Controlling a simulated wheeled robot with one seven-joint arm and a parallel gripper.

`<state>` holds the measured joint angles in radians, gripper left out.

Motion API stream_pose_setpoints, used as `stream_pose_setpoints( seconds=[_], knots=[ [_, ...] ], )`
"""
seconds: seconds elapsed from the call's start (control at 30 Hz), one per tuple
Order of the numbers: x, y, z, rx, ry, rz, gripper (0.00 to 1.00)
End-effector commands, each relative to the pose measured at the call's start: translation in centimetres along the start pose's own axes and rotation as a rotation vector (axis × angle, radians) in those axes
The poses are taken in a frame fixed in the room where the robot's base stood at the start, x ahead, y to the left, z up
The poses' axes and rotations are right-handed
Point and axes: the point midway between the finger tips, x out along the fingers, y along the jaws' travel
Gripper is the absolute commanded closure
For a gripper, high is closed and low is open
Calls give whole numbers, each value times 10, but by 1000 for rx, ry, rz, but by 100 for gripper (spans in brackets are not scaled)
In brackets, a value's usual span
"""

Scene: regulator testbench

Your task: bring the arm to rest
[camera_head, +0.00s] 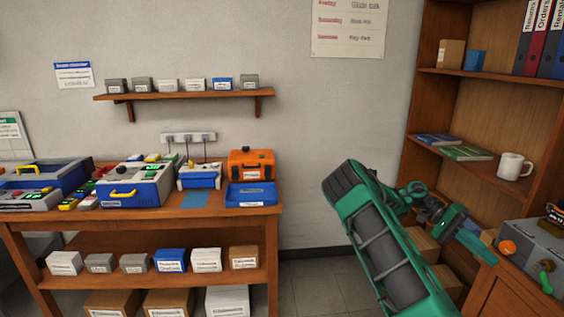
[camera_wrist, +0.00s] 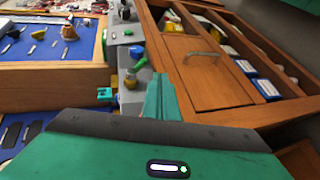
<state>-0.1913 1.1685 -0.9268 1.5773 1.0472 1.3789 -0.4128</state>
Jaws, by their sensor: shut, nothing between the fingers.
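My green arm rises at the right of the head view, with its forearm bent over toward the right. My gripper (camera_head: 482,250) is at its end, pointing down and right in front of the bookcase. In the wrist view my gripper (camera_wrist: 160,92) shows as green fingers closed together, with nothing between them. It hangs in front of a wooden cabinet drawer front and beside a grey testbench unit (camera_head: 540,262). The gripper looks apart from the unit, though the exact gap cannot be told.
A wooden bookcase (camera_head: 436,105) holds binders, books and a white mug (camera_head: 514,166). At left, a workbench (camera_head: 130,226) carries instruments, an orange case (camera_head: 251,164) and a blue tray (camera_head: 251,194). Cardboard boxes sit behind my arm. Bare floor (camera_head: 312,285) lies between bench and arm.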

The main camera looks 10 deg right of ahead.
Motion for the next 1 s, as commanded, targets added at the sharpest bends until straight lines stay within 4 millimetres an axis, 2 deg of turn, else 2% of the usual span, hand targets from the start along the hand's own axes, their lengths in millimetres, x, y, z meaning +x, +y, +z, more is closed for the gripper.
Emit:
stream_pose_setpoints(
  seconds=[0.03, 0.2, 0.5, 0.77, 1.0],
  knots=[
    [8, 9, 2, -22, -25, -38, 100],
    [30, 26, 14, -104, -79, -149, 100],
    [59, 47, 44, -244, -122, -359, 100],
    [72, 61, 79, -356, -105, -548, 100],
    [77, 73, 117, -443, -53, -723, 100]
  ],
)
